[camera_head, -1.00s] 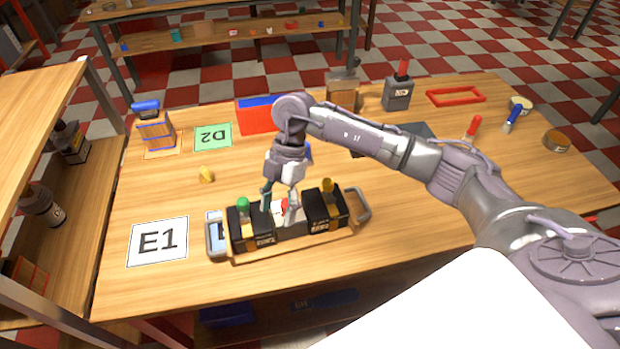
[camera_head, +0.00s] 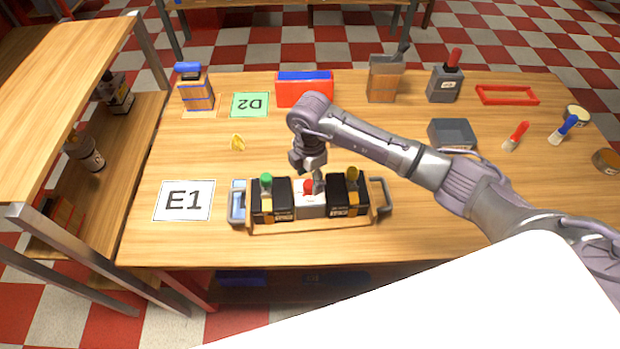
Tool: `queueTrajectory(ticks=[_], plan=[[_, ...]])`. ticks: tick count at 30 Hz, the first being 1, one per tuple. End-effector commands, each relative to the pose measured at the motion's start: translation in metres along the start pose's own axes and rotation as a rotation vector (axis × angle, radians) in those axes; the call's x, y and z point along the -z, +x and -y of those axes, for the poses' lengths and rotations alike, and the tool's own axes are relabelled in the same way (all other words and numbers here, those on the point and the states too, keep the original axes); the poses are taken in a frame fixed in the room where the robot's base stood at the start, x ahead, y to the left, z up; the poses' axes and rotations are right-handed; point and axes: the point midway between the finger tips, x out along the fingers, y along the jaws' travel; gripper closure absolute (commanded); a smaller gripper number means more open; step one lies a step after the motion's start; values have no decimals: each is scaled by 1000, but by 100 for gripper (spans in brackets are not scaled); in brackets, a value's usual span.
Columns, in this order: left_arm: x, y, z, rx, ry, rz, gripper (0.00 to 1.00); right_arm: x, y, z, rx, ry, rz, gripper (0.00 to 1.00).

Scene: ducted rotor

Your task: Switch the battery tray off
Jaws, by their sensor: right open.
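The battery tray (camera_head: 310,228) is a wooden tray with grey end handles near the front of the table. My right gripper (camera_head: 314,188) is open and points down over the middle block, close to the red switch. I cannot tell whether it touches the switch. My left gripper is not in view.
An E1 card (camera_head: 184,201) lies left of the tray and a D2 card (camera_head: 249,105) behind it. A red and blue box (camera_head: 304,89), a grey bin (camera_head: 452,134) and brushes (camera_head: 516,137) stand or lie farther back and right.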

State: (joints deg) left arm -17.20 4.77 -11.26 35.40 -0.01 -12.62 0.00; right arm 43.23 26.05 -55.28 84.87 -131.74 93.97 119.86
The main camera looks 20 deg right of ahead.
Motion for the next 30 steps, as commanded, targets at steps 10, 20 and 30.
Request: queueTrajectory(ticks=[10, 20, 30], plan=[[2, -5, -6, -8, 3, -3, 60, 0, 26, 0, -1, 0, -1, 40], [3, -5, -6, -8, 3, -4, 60, 0, 26, 0, -1, 0, -1, 60], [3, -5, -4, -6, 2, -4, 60, 0, 25, 0, -1, -1, -1, 100]])
